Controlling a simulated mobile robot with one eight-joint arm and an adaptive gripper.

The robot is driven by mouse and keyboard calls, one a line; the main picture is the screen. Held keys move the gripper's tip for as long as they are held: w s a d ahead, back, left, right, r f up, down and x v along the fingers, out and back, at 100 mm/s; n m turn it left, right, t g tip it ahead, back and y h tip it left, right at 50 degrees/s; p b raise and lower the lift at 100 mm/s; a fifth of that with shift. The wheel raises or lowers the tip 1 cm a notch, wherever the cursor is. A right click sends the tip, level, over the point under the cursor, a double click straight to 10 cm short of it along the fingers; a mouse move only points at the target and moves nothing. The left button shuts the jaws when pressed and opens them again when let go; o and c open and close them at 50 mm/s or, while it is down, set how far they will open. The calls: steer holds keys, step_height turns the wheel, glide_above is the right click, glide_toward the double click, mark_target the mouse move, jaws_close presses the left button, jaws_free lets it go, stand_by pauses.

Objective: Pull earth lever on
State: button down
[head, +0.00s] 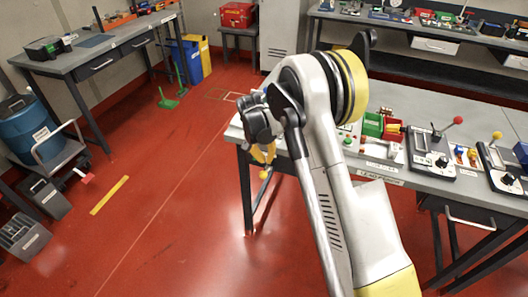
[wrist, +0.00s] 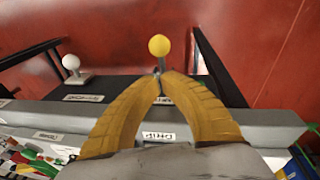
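A lever with a yellow ball knob (wrist: 159,46) sticks out past the edge of the grey bench in the wrist view. My gripper (wrist: 162,76) has its two yellow fingers drawn together around the thin stem just below that knob. The tips look shut on the stem. A second lever with a white knob (wrist: 71,63) stands to the left, apart from my fingers. Labels lie on the bench edge near both levers, but their words are too blurred to read surely. In the head view my gripper (head: 263,153) points down at the bench's left end, with the yellow knob (head: 264,175) below it.
The grey bench (head: 405,176) carries a green box (head: 372,124), a red-knobbed lever (head: 457,120) and another yellow-knobbed lever (head: 497,135) farther right. Bench legs stand below its edge. The red floor (head: 165,220) left of the bench is mostly clear. A blue drum (head: 30,125) stands far left.

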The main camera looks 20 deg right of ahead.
mark_target(266, 172)
steer(key=shift+s+a+f, duration=0.25)
steer(key=shift+s+f, duration=0.45)
steer(key=shift+f, duration=0.1)
steer(key=shift+s+a+f+t+b, duration=0.1)
steer(key=shift+s+t+b, duration=0.15)
steer(key=shift+b, duration=0.3)
